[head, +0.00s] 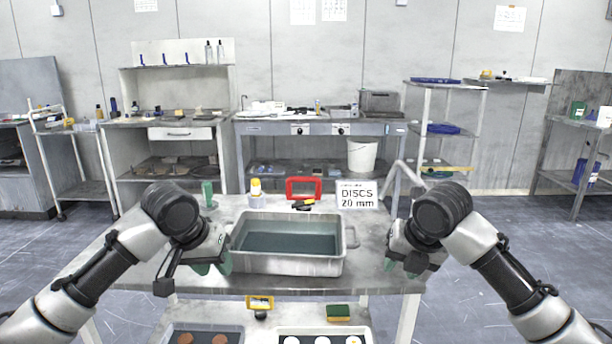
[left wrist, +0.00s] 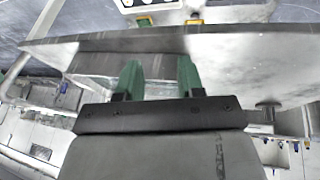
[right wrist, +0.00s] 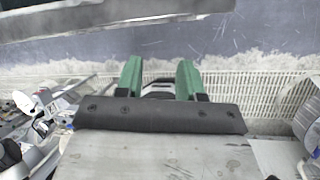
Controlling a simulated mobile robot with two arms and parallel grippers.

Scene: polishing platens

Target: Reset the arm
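My left gripper (head: 222,264) is at the left side of the metal basin on the table. In the left wrist view its green fingers (left wrist: 158,80) are apart with nothing between them. My right gripper (head: 402,264) is to the right of the basin, near the table's right edge. In the right wrist view its green fingers (right wrist: 160,80) are also apart and empty. Both arms are bent, with the grippers at about the same height on either side of the basin.
The metal basin (head: 290,265) stands mid-table (head: 375,270). Behind it are a yellow-capped bottle (head: 256,190), a red frame (head: 303,188) and a "DISCS 20 mm" sign (head: 357,195). A lower shelf holds trays (head: 365,332) and a sponge (head: 338,312). Benches stand along the back wall.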

